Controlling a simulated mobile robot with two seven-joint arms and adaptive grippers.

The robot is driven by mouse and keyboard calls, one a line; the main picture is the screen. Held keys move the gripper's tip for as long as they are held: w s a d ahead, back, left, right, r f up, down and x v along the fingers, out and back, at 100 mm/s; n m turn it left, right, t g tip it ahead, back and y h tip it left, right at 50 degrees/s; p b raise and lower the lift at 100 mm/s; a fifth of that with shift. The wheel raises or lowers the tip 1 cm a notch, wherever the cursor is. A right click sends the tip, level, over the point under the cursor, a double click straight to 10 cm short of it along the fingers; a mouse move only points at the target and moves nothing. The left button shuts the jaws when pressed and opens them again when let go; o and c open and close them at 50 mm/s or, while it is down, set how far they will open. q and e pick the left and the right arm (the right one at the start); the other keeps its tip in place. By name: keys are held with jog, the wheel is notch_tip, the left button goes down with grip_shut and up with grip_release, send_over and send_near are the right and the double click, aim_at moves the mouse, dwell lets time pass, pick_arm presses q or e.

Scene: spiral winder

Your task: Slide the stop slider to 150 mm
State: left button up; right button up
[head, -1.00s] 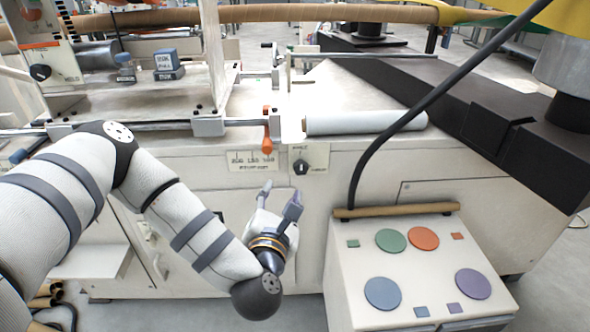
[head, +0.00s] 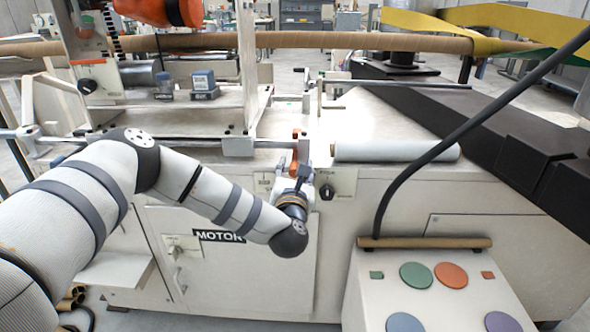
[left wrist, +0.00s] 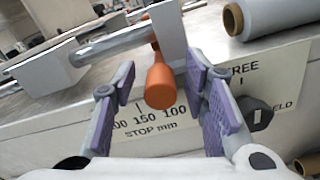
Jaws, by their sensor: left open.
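The stop slider's orange handle (head: 304,146) hangs from the rod at the machine's front edge. In the left wrist view the orange handle (left wrist: 160,84) is between my open fingers, with visible gaps on both sides. A light plate (left wrist: 172,32) stands just behind it. Below, the stop scale (left wrist: 148,124) reads 200, 150 and 100 mm from left to right. The handle's lower end appears above the 150 to 100 stretch, but the oblique view hides its exact reading. My left gripper (head: 294,184) is open at the handle. My right gripper is out of view.
A dark knob (left wrist: 258,114) marked FREE and HELD is close to the right finger. A pale roll (head: 398,150) lies right of the handle. A light block (head: 238,146) is on the rod to the left. A button console (head: 430,262) stands at lower right.

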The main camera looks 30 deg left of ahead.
pick_arm(q)
grip_shut()
jog(key=shift+s+a+p, duration=0.15)
jog(key=shift+s+a, duration=0.4)
jog(key=shift+a, duration=0.35)
jog(key=shift+s+a+p, duration=0.15)
jog(key=shift+s+a, duration=0.4)
jog(key=shift+a, duration=0.3)
grip_release()
jog(key=v, duration=1.2)
jog(key=shift+d+f, duration=0.1)
